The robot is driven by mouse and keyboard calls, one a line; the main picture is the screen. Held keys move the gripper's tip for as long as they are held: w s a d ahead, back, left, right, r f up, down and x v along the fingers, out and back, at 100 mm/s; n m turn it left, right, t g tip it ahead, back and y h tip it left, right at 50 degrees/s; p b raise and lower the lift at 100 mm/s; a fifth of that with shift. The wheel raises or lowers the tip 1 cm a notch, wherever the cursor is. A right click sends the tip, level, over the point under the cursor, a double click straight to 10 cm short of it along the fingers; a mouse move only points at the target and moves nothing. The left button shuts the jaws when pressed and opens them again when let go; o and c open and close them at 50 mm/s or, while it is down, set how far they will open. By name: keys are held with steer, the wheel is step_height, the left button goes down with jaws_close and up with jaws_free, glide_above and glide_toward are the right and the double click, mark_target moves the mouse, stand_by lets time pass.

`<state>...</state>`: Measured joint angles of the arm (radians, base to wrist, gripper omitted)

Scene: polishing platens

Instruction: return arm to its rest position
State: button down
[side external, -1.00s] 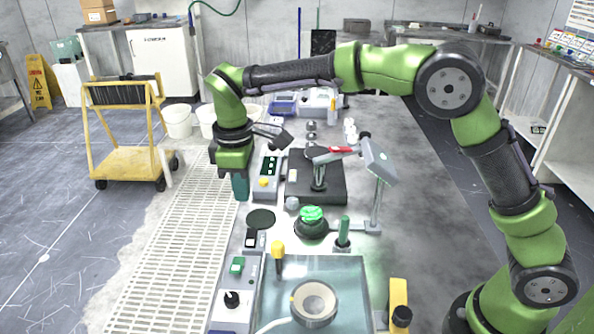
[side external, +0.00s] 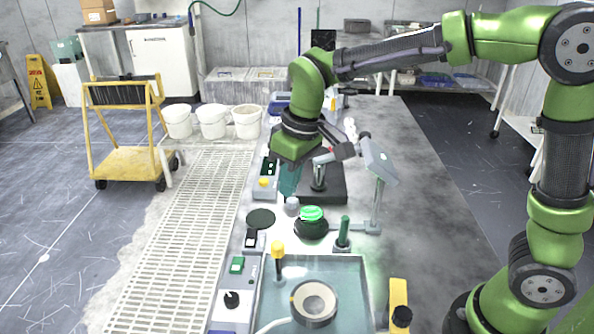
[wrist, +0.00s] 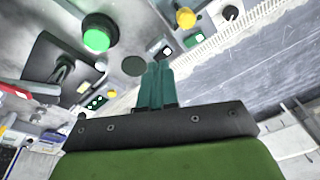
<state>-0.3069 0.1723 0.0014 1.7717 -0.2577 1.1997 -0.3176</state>
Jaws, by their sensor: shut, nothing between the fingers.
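My gripper (side external: 289,183) hangs above the bench in the side external view, left of and partly in front of the black base plate (side external: 333,190). Its teal fingers are together and empty. In the wrist view the fingers (wrist: 158,72) lie side by side with nothing between them. The gripper is tilted slightly in the side view. A black dome with a glowing green top (side external: 312,214) stands to the right of and nearer than the fingertips; its green top shows in the wrist view (wrist: 97,39).
A small grey knob (side external: 292,203) is close to the fingertips. A lamp on a post (side external: 378,165) stands to the right. A platen basin with a grey ring (side external: 314,302), a yellow-topped post (side external: 278,250) and a green-handled post (side external: 343,232) are nearer. The right bench area is clear.

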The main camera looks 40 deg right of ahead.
steer(key=s+d+r+m+t, duration=0.2)
steer(key=s+d+m, duration=0.1)
steer(key=s+d, duration=0.2)
steer(key=s+d+r+m+t, duration=0.2)
steer(key=s+d+m+t, duration=0.1)
steer(key=s, duration=0.7)
steer(key=shift+s+d+m+y, duration=0.3)
steer(key=shift+d+m, duration=0.2)
steer(key=shift+d, duration=0.75)
